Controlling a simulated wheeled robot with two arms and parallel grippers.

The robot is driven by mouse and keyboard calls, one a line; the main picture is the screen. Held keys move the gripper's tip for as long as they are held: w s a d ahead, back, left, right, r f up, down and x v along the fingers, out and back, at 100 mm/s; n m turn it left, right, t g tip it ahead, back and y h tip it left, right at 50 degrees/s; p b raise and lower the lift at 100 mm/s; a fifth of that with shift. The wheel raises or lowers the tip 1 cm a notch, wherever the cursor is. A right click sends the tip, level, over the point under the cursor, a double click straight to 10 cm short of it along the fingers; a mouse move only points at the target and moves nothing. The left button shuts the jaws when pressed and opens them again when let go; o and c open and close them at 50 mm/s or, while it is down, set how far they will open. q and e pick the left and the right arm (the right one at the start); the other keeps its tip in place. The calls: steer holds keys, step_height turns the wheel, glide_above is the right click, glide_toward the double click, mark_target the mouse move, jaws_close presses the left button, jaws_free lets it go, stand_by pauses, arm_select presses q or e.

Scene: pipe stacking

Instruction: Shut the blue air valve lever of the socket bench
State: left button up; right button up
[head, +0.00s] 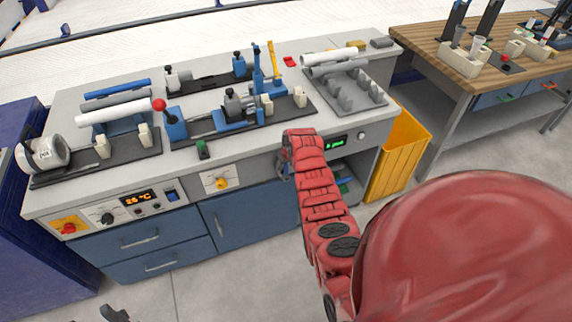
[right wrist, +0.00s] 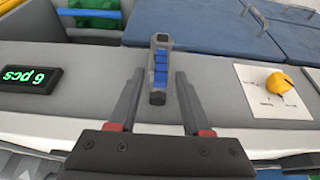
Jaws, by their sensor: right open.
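The air valve lever (right wrist: 160,68), with a blue ribbed grip in a grey frame, is on the front panel of the socket bench (head: 262,140). In the right wrist view it lies upright in the picture, between the fingers of my right gripper (right wrist: 160,74). The fingers are open, one on each side of it, with a gap to each. In the head view my right gripper (head: 281,164) is at the bench front and the lever is hidden there. A dark piece of what looks like my left gripper (head: 115,313) shows at the bottom edge.
A green-lit counter display (right wrist: 30,79) and a yellow knob (right wrist: 279,81) flank the lever on the panel. Blue drawers and doors (head: 245,215) are below. Pipes and fixtures fill the bench top. A yellow bin (head: 398,150) stands at the right.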

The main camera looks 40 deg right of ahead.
steer(key=shift+w+f, duration=0.1)
steer(key=shift+f, duration=0.1)
jaws_close()
stand_by(0.3)
stand_by(1.2)
